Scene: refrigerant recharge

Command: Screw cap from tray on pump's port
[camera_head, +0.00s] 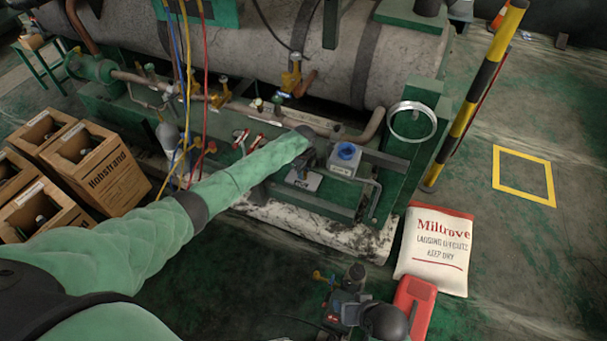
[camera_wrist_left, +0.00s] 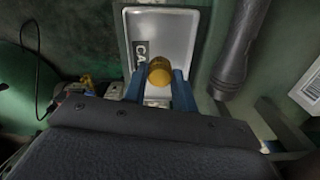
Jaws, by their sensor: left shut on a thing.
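A brass-yellow cap (camera_wrist_left: 159,71) shows in the left wrist view between the blue fingertips of my left gripper (camera_wrist_left: 160,78), which is shut on it. The cap is over a pale grey tray (camera_wrist_left: 187,22) with a partly hidden label reading "CA". I cannot tell whether the cap touches the tray. In the head view my left gripper (camera_head: 306,163) is at the tray (camera_head: 303,181), and its wrist hides the cap. A dark machine with a brass fitting, possibly the pump (camera_head: 352,300), stands at the bottom; its port is not clear. My right gripper is not in view.
A grey block with a blue round top (camera_head: 347,152) sits just right of the tray. A bent pipe rail (camera_head: 372,195) and a steel ring (camera_head: 411,121) are farther right. A white sack (camera_head: 436,250) and red case (camera_head: 414,305) lie on the floor. Cardboard boxes (camera_head: 110,175) stand left.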

